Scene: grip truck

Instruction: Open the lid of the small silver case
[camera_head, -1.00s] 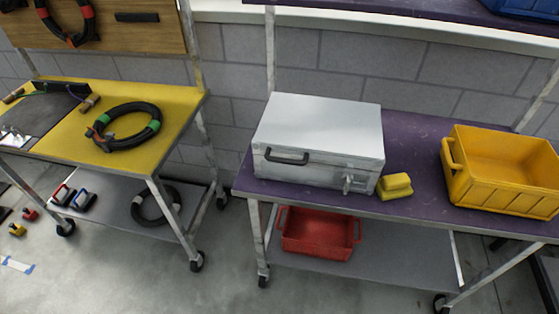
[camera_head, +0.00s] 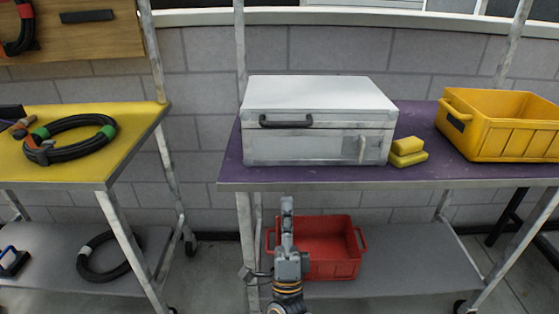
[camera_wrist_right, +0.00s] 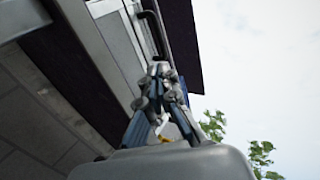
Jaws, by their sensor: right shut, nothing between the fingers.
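The silver case (camera_head: 320,95) stands on the purple table top (camera_head: 235,165) with its lid down. A black handle (camera_head: 285,121) is on its front face, toward the left, and a metal latch (camera_head: 362,148) is toward the right. My right gripper (camera_head: 287,203) is shut and empty, pointing up in front of the table edge, below the case. In the right wrist view the shut gripper (camera_wrist_right: 160,70) appears near the case's dark handle (camera_wrist_right: 150,30); I cannot tell whether they touch. My left gripper is not in view.
Yellow blocks (camera_head: 407,150) sit right of the case, and a yellow crate (camera_head: 515,140) is farther right. A red crate (camera_head: 330,245) is on the grey lower shelf (camera_head: 405,270), behind my arm. A yellow table (camera_head: 115,160) with a cable coil (camera_head: 70,150) stands at left.

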